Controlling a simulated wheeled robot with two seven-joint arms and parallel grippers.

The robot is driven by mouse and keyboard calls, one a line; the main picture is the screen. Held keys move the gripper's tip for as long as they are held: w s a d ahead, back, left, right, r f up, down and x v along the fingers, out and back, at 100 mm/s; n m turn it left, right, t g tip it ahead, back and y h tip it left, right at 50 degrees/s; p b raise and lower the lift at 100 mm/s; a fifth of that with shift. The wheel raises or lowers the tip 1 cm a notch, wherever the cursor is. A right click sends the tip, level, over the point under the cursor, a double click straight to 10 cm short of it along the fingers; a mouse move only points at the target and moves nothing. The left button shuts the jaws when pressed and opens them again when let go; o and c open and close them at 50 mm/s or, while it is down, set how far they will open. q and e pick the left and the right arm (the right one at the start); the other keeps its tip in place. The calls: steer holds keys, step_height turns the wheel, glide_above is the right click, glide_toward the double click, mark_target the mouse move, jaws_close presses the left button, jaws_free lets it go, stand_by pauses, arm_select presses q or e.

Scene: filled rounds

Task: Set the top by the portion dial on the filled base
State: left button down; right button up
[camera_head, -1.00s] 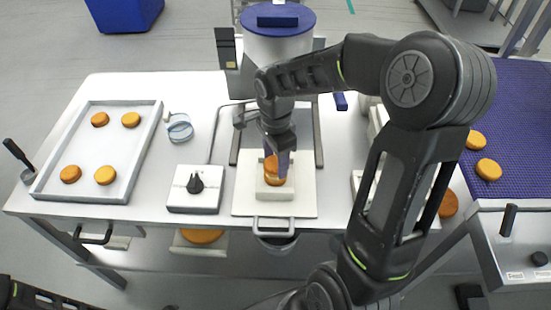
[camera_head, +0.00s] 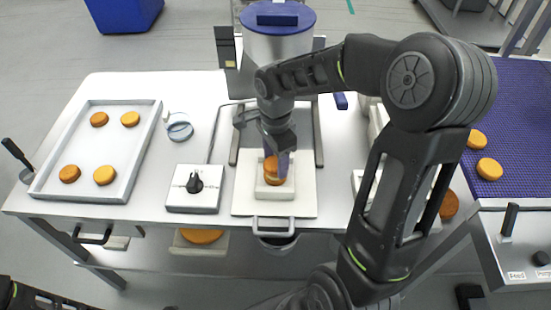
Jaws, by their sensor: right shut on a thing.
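The portion dial is a black knob (camera_head: 195,184) on a white box (camera_head: 182,205) left of the filling plate. A white block (camera_head: 274,192) on the pale plate (camera_head: 305,200) bears an orange-brown round (camera_head: 271,172), which seems to have a paler layer in it. My right gripper (camera_head: 277,155) points down over this block and is shut on the top round at its upper part. Its fingers hide part of the round, and I cannot tell whether the top touches the base. My left arm shows only at the lower left corner; its gripper is out of view.
A tray (camera_head: 135,175) at the left holds several orange rounds. A clear ring-like cup (camera_head: 180,127) stands between tray and dial. The white filler with a blue lid (camera_head: 278,18) stands behind. More rounds lie on the blue belt (camera_head: 510,130) at the right.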

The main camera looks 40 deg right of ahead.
steer(key=shift+f+b, duration=0.55)
steer(key=shift+f, duration=0.15)
stand_by(0.4)
steer(key=o, duration=1.4)
steer(key=shift+r, duration=0.1)
steer(key=shift+r+p, duration=2.4)
steer(key=shift+r, duration=1.1)
